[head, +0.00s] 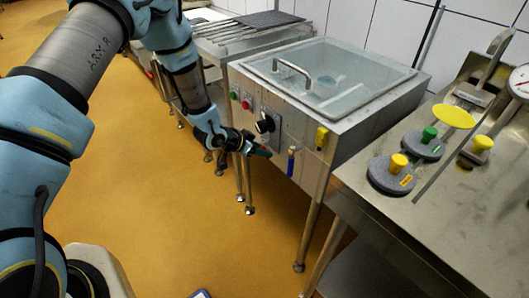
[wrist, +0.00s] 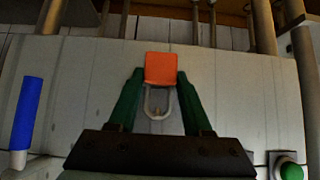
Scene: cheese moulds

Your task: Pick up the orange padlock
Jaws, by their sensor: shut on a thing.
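The orange padlock (wrist: 160,69) is between the two dark green fingers of my gripper (wrist: 160,80) in the wrist view. The fingers are shut on its sides. Its pale metal shackle (wrist: 147,104) points down in that view, and a small peg or hook shows inside the loop; I cannot tell whether the shackle still hangs on it.
A blue handle (head: 291,160) and a yellow item (head: 321,137) are on the panel right of my gripper. The vat has a clear lid (head: 330,80). A steel table (head: 440,215) with weights stands at right.

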